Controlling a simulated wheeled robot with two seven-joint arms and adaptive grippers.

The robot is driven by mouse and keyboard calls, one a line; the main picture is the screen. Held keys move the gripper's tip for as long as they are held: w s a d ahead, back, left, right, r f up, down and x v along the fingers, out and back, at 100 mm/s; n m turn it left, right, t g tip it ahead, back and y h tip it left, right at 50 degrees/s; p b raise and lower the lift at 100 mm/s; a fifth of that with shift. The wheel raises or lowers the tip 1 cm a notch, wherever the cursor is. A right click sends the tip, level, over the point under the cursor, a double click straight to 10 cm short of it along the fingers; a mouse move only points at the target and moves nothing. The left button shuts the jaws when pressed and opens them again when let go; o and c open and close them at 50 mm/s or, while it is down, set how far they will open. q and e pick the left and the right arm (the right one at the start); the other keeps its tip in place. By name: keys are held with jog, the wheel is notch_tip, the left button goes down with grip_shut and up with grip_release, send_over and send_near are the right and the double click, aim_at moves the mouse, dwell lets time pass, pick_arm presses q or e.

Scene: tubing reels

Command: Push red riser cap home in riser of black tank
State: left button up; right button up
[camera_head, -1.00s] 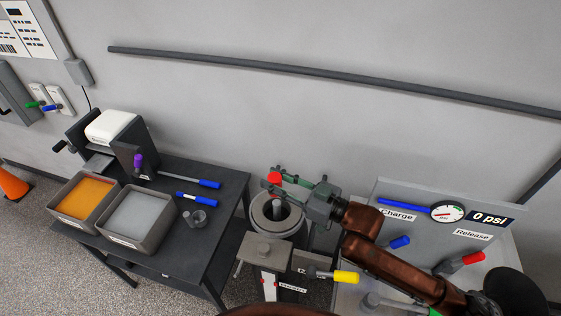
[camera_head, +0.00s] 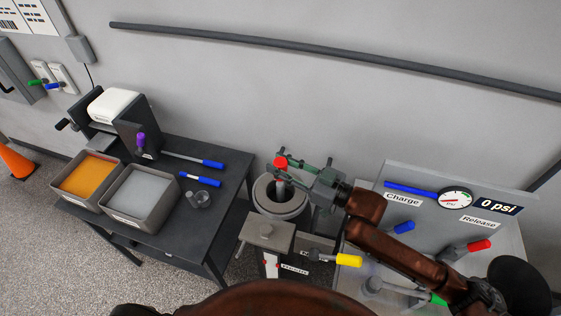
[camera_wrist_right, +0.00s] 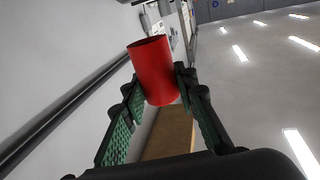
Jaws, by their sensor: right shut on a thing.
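The red riser cap (camera_head: 280,162) is a short red cylinder. My right gripper (camera_head: 284,160) is shut on it and holds it above the round tank (camera_head: 262,197), which looks grey with a dark inside. A pale upright riser (camera_head: 281,187) stands in the tank's opening, just below the cap in the head view. Whether the cap touches the riser cannot be told. In the right wrist view the cap (camera_wrist_right: 153,70) is between the green-padded fingers and extends past their tips. My left gripper is not in view.
A grey block with a yellow-handled valve (camera_head: 348,260) stands in front of the tank. A pressure panel (camera_head: 430,205) is at the right, with blue and red handles. A dark table (camera_head: 215,225) with two bins is at the left. A wall rail (camera_head: 330,65) runs behind.

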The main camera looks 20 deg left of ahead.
aim_at(281, 183)
notch_tip(281, 183, down, 2)
jog(key=shift+w+f+b, duration=0.1)
jog(key=shift+w+b, duration=0.05)
jog(key=shift+b, duration=0.3)
jog(key=shift+f, duration=0.1)
jog(key=shift+f+b, duration=0.6)
jog(key=shift+f, duration=0.35)
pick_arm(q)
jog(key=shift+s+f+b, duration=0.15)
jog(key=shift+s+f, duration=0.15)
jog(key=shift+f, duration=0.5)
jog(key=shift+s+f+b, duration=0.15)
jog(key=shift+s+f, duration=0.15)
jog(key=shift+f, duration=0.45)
pick_arm(e)
jog(key=shift+f, duration=0.6)
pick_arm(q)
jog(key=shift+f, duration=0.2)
pick_arm(e)
jog(key=shift+f, duration=0.3)
pick_arm(q)
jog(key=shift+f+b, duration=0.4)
jog(key=shift+b, duration=0.2)
pick_arm(e)
jog(key=shift+f, duration=0.75)
jog(key=shift+f, duration=0.2)
